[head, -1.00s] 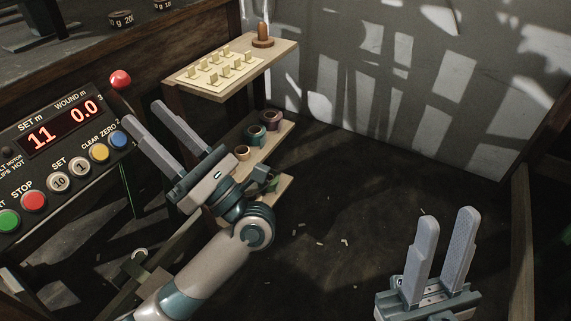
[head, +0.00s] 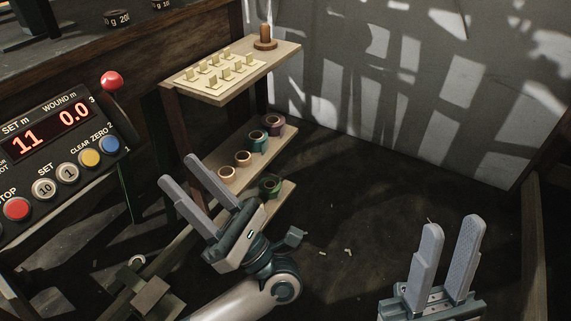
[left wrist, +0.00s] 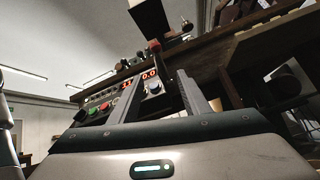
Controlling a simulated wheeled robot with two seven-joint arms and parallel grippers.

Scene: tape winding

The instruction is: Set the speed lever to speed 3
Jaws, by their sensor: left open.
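The speed lever has a red ball knob (head: 112,82) and stands at the right edge of the control panel (head: 50,155). Its knob is at the upper end of the scale, beside the printed 3. The 1 is lower down the edge. The knob also shows in the left wrist view (left wrist: 155,46), beyond the fingers. My left gripper (head: 178,169) is open and empty, below and to the right of the knob, clear of it. My right gripper (head: 452,226) is open and empty at the lower right, far from the panel.
The panel display (head: 48,130) reads 11 and 0.0, above several round buttons. A wooden shelf unit (head: 222,95) beyond my left gripper bears a card of small tabs, a wooden peg and several tape rolls. The floor between my grippers is mostly clear.

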